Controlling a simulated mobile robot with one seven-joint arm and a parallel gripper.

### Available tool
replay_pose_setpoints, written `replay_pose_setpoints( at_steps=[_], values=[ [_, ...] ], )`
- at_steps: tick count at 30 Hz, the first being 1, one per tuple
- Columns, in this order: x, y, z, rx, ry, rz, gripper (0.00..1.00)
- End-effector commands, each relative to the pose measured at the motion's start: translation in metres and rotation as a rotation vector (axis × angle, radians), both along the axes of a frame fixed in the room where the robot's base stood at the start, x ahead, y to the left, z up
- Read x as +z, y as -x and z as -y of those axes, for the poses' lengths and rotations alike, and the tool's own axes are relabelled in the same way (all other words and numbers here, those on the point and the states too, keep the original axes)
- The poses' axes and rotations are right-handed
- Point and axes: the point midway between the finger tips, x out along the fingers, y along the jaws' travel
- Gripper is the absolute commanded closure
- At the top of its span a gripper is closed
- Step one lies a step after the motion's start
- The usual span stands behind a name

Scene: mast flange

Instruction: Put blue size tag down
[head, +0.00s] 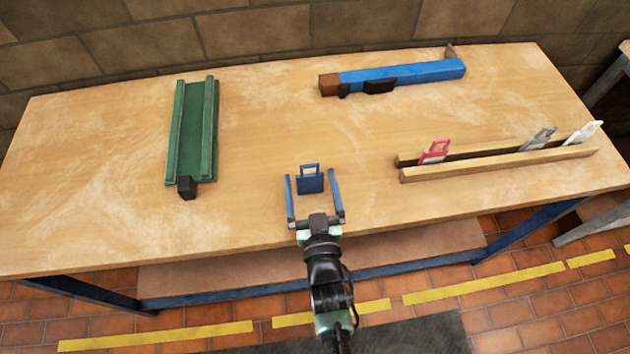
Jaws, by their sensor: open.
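The blue size tag (310,183), a small blue plate with a loop handle on its far side, is on the wooden table (270,125) near the front edge. My gripper (312,180) has its two blue fingers spread wide, one on each side of the tag. There is a visible gap between the tag and each finger. The handle points away from me. Whether the tag lies fully flat is hard to tell from this angle.
A green channel (190,140) lies at the left and a blue bar (410,76) with a brown end at the back. A wooden rack (500,162) at the right holds red (435,152), grey (538,139) and white (583,133) tags. The table's middle is clear.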

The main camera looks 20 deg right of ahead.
Motion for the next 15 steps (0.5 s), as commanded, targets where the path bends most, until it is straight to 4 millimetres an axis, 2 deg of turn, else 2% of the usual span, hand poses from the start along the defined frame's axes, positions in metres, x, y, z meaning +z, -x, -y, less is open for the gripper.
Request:
replay_pose_setpoints(
  at_steps=[15],
  values=[
    [-0.002,0.088,-0.026,0.0,-0.001,-0.003,0.02]
  ],
)
